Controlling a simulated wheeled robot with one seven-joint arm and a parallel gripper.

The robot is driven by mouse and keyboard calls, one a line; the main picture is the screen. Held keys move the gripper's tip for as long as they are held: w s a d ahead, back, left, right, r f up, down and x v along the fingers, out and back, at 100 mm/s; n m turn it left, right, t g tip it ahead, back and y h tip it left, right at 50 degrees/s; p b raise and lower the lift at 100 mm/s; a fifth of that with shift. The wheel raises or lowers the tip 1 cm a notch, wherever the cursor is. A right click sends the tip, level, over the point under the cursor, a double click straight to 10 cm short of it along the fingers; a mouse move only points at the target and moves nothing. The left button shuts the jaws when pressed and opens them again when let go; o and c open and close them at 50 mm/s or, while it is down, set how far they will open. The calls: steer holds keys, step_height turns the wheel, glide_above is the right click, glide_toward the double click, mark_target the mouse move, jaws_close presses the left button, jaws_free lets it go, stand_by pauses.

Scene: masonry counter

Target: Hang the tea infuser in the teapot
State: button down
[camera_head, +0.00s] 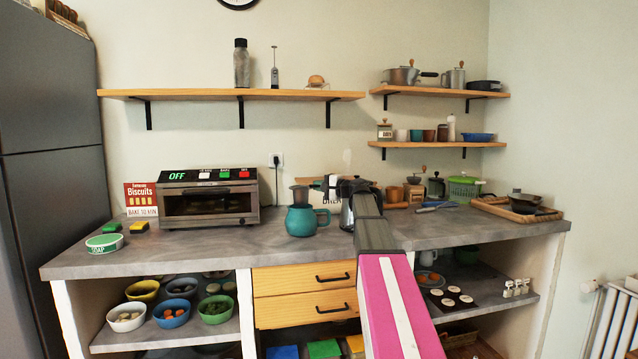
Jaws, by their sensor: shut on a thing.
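The teal teapot (301,222) stands upright on the counter, its handle to the right. The tea infuser (300,195), a small dark grey cup shape, is upright at the teapot's mouth. Its lower part meets or overlaps the teapot's rim; I cannot tell how far inside it is. My gripper (322,185) reaches in from the right, just above and right of the teapot, and is shut on the infuser near its top right. The fingertips are small, and the exact grip is hard to make out.
A toaster oven (209,197) stands left of the teapot. A metal kettle (347,214) is close on the right, partly behind my arm. A wooden tray (515,208) with dark pans is at the far right. The counter (240,242) in front of the teapot is clear.

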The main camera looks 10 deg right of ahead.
mark_target(319, 210)
steer(key=shift+f, duration=3.2)
steer(key=shift+s+a+f, duration=0.1)
steer(key=shift+s+f, duration=0.15)
steer(key=shift+f, duration=0.6)
steer(key=c, duration=1.3)
jaws_free()
steer(key=shift+o, duration=1)
steer(key=shift+a+r, duration=0.1)
steer(key=shift+r, duration=0.5)
steer(key=shift+w+d+r, duration=0.1)
steer(key=shift+r, duration=1.25)
steer(key=shift+w+d+r, duration=0.1)
steer(key=shift+r, duration=1.2)
